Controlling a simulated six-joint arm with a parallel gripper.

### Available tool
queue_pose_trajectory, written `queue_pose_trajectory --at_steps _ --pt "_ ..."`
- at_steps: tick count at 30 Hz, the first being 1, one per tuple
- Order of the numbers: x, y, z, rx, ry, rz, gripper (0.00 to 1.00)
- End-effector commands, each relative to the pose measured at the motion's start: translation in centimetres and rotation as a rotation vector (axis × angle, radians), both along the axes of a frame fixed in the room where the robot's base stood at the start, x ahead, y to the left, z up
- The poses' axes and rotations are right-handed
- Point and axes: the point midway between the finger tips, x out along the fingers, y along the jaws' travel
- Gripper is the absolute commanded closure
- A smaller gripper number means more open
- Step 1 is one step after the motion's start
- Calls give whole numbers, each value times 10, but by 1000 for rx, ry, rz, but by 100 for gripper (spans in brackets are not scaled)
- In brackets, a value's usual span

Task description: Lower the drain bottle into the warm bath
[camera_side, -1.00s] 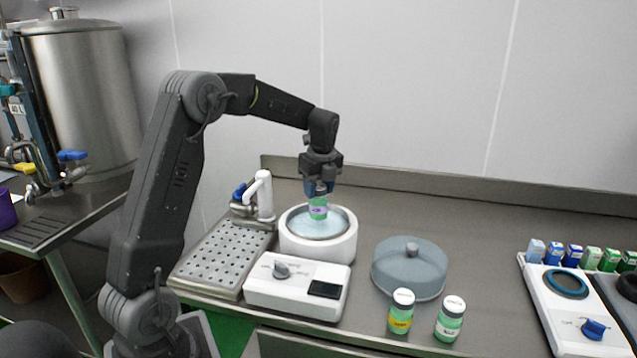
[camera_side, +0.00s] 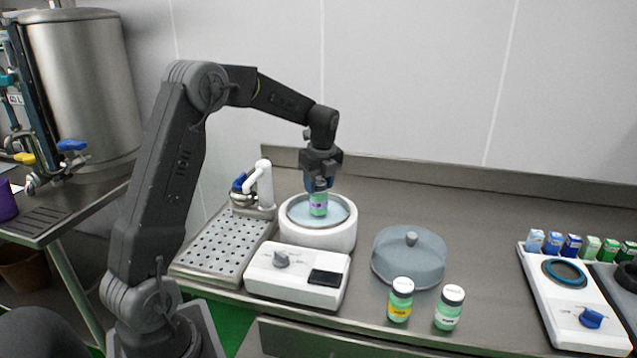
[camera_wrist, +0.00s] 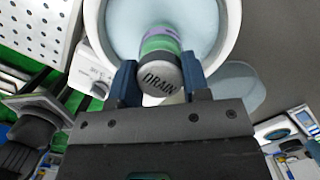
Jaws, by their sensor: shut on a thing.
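The drain bottle (camera_side: 319,203) is green with a purple band, and its cap reads DRAIN in the wrist view (camera_wrist: 159,78). My gripper (camera_side: 319,183) is shut on it near the cap, and the fingers also show on both sides of the cap in the wrist view (camera_wrist: 160,84). The warm bath (camera_side: 318,238) is a round white tub with pale blue water. The bottle is upright over the water, inside the rim as seen from the side. I cannot tell whether its base touches the water.
A white control box (camera_side: 297,276) with a knob stands in front of the bath. A grey round lid (camera_side: 409,262) lies to the right, with two green bottles (camera_side: 400,301) (camera_side: 449,308) before it. A perforated drain tray (camera_side: 225,245) and white tap (camera_side: 263,184) are at left.

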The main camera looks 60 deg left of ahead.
Motion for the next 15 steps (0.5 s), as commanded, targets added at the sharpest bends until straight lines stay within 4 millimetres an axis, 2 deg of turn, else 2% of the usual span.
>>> queue_pose_trajectory --at_steps 15 --pt "0 0 -8 0 0 0 84"
